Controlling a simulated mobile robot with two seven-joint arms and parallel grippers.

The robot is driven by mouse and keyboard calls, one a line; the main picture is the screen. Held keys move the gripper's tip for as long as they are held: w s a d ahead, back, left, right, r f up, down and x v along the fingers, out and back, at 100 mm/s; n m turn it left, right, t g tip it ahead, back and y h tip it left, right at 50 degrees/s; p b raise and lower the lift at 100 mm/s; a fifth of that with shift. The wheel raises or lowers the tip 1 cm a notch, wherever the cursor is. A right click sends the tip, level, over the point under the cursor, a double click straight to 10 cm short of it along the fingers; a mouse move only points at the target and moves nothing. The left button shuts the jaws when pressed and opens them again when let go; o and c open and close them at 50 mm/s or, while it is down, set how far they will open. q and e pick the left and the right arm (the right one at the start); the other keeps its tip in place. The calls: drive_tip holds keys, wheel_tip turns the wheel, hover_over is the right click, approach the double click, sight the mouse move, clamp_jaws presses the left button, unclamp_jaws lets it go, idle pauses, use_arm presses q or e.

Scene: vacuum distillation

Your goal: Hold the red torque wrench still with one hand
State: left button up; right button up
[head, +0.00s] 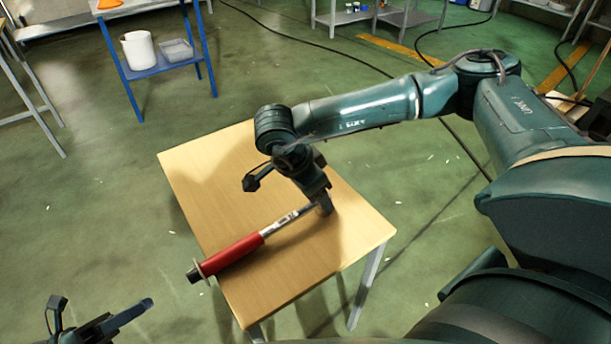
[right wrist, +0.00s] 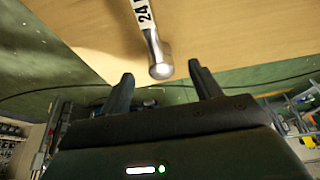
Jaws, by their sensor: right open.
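The red torque wrench (head: 236,252) lies diagonally across the wooden table (head: 205,185), its red handle end reaching the table's left edge and its silver shaft pointing to the right. My right gripper (head: 322,203) is at the metal head end, pointing down. In the right wrist view, the wrench's rounded metal head (right wrist: 160,70) shows between the open fingertips of the right gripper (right wrist: 160,78), with no clear contact. My left gripper (head: 130,315) is at the lower left, apart from the table and wrench. Only one of its fingers shows clearly, and nothing is seen in it.
A blue-framed stand (head: 165,72) at the back left holds a white container (head: 139,50) and a clear tray (head: 177,50). Dark cables cross the green floor behind the table. The rest of the tabletop is bare.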

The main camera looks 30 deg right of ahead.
drive_tip(key=shift+x, duration=2.6)
drive_tip(key=shift+c, duration=0.3)
clamp_jaws()
drive_tip(key=c, duration=0.6)
unclamp_jaws()
clamp_jaws()
use_arm(q)
drive_tip(key=shift+o, duration=0.8)
